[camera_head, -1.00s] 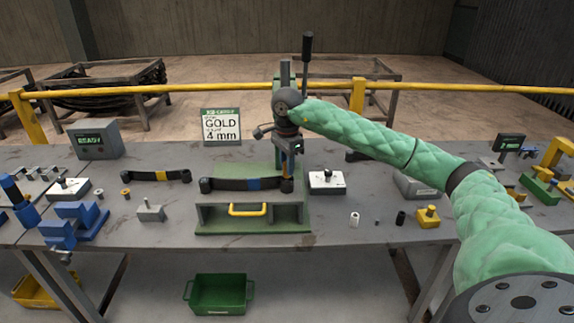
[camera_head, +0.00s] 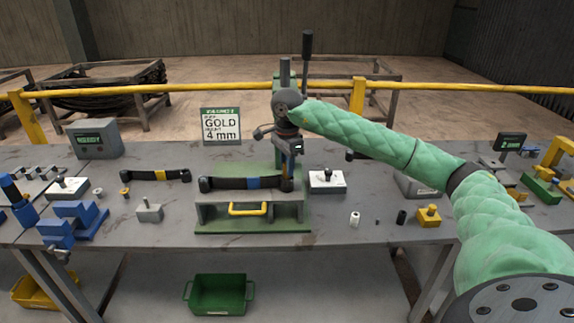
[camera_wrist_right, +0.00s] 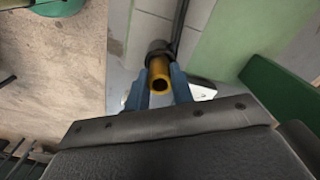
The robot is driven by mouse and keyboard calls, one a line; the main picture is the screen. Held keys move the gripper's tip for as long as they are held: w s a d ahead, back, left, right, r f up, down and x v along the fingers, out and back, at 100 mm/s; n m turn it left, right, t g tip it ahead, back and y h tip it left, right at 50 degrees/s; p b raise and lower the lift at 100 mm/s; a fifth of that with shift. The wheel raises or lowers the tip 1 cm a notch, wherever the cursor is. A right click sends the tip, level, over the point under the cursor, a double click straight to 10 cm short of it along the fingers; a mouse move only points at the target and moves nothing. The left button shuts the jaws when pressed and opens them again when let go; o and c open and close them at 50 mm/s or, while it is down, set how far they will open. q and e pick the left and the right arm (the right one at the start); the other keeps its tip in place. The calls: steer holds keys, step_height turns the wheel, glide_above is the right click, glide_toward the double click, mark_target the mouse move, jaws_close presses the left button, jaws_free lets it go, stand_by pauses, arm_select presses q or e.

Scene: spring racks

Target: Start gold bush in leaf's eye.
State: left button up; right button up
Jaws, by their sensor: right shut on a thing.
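My right gripper (camera_head: 288,150) reaches in from the right at the press. In the right wrist view its blue fingers (camera_wrist_right: 160,90) are shut on the hollow gold bush (camera_wrist_right: 160,78). A dark round part (camera_wrist_right: 158,50) lies against or just behind the bush; I cannot tell which. The leaf's right eye (camera_head: 286,184) is right below the gripper. How far the bush sits in the eye is not clear. My left gripper is out of view.
A sign (camera_head: 221,126) reads GOLD and 4 mm. A leaf with a yellow band (camera_head: 157,175) lies to the left. A white block (camera_head: 327,182) stands right of the press. Several small bushes and blocks stand at the right. A green bin (camera_head: 219,293) is below.

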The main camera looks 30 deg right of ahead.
steer(key=shift+f+b, duration=0.4)
steer(key=shift+f, duration=0.1)
steer(key=o, duration=1.4)
steer(key=shift+r, duration=0.15)
steer(key=shift+r+p, duration=1.1)
steer(key=shift+r, duration=2.3)
